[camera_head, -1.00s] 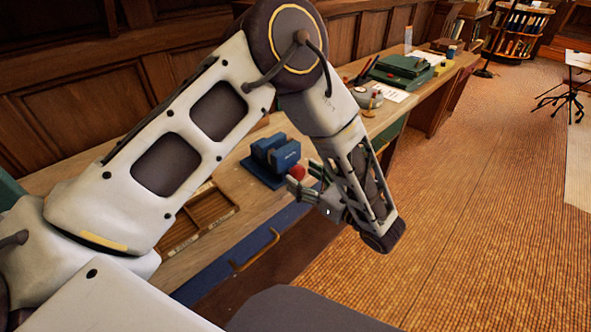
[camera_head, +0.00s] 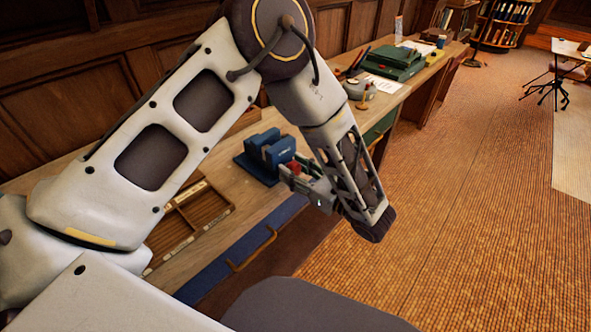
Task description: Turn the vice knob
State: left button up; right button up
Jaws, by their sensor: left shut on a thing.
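The blue vice (camera_head: 268,155) stands on the wooden bench top, near its front edge. Its red knob (camera_head: 294,168) faces the front right and is partly hidden by my gripper. My left gripper (camera_head: 292,177) is at the knob, with its fingers shut on it. The arm comes in from the left, bends above the bench and reaches down to the vice from the front. My right gripper does not show.
A wooden compartment tray (camera_head: 206,212) lies left of the vice. A blue drawer front with a brass handle (camera_head: 252,250) is below. Green boxes (camera_head: 392,62) and papers sit farther along the bench. Open floor (camera_head: 460,200) lies to the right.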

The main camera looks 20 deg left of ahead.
pick_arm(q)
jog(key=shift+c, duration=0.6)
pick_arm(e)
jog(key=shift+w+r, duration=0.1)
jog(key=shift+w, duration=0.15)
pick_arm(q)
jog(key=shift+n, duration=0.3)
jog(key=shift+n, duration=0.3)
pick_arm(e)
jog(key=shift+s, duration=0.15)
pick_arm(q)
jog(key=shift+s+n, duration=0.1)
jog(key=shift+n, duration=2.9)
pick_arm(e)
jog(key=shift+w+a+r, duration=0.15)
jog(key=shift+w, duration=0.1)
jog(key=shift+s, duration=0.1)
